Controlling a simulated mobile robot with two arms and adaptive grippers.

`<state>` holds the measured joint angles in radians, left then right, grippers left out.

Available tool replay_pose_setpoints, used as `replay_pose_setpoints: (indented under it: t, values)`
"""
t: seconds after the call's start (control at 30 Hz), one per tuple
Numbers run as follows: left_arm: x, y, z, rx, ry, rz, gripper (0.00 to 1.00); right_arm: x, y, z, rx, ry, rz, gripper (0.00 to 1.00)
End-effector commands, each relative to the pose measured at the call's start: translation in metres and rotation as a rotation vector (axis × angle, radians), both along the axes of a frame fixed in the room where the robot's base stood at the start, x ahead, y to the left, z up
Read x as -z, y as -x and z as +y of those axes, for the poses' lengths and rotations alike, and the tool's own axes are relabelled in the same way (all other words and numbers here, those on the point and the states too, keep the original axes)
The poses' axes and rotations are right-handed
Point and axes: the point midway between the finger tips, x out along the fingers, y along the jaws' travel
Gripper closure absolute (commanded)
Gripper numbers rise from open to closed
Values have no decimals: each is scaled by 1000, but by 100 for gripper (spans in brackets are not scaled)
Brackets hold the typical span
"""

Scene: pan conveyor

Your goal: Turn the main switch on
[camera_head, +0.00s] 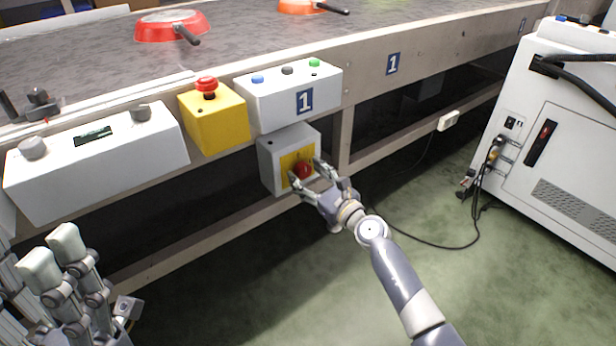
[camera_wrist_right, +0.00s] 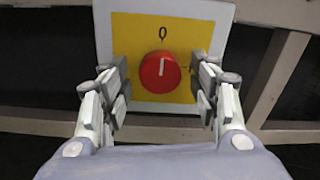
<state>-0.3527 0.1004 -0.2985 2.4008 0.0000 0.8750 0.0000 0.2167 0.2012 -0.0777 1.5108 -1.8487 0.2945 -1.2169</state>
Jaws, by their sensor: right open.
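The main switch is a red round knob (camera_head: 303,170) on a yellow plate of a grey box (camera_head: 270,165) below the conveyor's edge. In the right wrist view the knob (camera_wrist_right: 160,72) has a white line pointing up toward a "0" on the yellow plate (camera_wrist_right: 190,32). My right gripper (camera_head: 304,172) is open, with its fingers on either side of the knob. In the wrist view the fingers (camera_wrist_right: 161,98) stand apart from the knob, with gaps left and right. My left gripper (camera_head: 50,258) is at the lower left, far from the switch, with its two fingers apart.
Above the switch box are a yellow box with a red emergency button (camera_head: 207,86) and a white button panel (camera_head: 288,97). A white control box with knobs (camera_head: 95,165) is at left. Red (camera_head: 172,26) and orange pans lie on the conveyor. A white cabinet (camera_head: 560,120) stands right.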

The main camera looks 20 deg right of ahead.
Motion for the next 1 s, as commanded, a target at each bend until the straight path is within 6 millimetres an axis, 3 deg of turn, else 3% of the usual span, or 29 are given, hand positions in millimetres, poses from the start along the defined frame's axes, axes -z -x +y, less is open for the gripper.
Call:
replay_pose_setpoints:
  t: [0.3, 0.5, 0.8, 1.0]
  values:
    - [0, 3, 1, 1, 5, -13, 49, -1, -2, 1, 0, 0, 0, 44]
    - [0, 2, 0, 1, 4, -12, 49, 0, -2, 1, 0, 0, 0, 88]
    - [-1, -1, -1, 1, -1, 5, 49, -1, -2, 1, 0, -13, 4, 88]
    - [2, -28, -6, -9, -43, 135, 49, -2, -2, 0, 0, -77, 28, 88]
